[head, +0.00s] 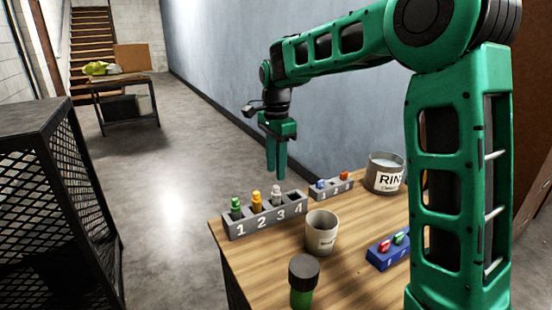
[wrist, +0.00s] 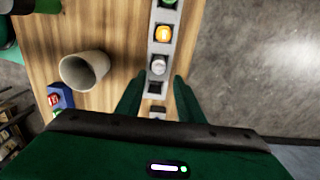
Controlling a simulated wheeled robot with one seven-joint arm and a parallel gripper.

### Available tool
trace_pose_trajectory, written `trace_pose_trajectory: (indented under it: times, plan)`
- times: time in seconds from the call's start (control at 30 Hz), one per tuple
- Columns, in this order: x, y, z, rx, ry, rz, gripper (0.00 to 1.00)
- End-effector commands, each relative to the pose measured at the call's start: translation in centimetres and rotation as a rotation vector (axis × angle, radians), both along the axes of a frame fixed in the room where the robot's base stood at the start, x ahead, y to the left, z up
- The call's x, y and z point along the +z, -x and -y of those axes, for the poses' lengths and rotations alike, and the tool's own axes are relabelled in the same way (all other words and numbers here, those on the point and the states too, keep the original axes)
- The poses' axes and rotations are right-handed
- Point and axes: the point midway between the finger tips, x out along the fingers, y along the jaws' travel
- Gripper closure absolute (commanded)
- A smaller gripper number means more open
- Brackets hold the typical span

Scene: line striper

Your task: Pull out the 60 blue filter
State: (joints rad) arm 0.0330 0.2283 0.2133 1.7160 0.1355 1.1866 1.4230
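A small grey rack (head: 331,186) at the back of the table holds a blue-topped piece (head: 320,184) and an orange-red one (head: 344,176). No "60" label is legible, so I cannot tell whether the blue piece is the 60 blue filter. My gripper (head: 277,172) points down above the table's back edge, near slot 4 of the longer grey rack (head: 266,221). In the wrist view my gripper (wrist: 157,88) has its fingers apart, with nothing seen between them except the rack end below.
The longer rack holds green (head: 236,207), orange (head: 256,201) and white (head: 276,195) pieces; slot 4 looks empty. A cup (head: 321,234), a dark-capped green bottle (head: 302,281), a blue rack (head: 386,254) and a "RIN" container (head: 384,172) stand on the table.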

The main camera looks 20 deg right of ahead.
Motion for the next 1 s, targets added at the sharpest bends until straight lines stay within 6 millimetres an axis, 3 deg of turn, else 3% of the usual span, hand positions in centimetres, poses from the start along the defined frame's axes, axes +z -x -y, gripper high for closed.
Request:
trace_pose_trajectory:
  times: [0.5, 1.0]
  plan:
    - [-4.7, 0.1, 0.0, 0.001, 0.000, -0.001, 0.66]
    - [-5.4, 0.0, 0.1, 0.000, 0.000, 0.000, 0.66]
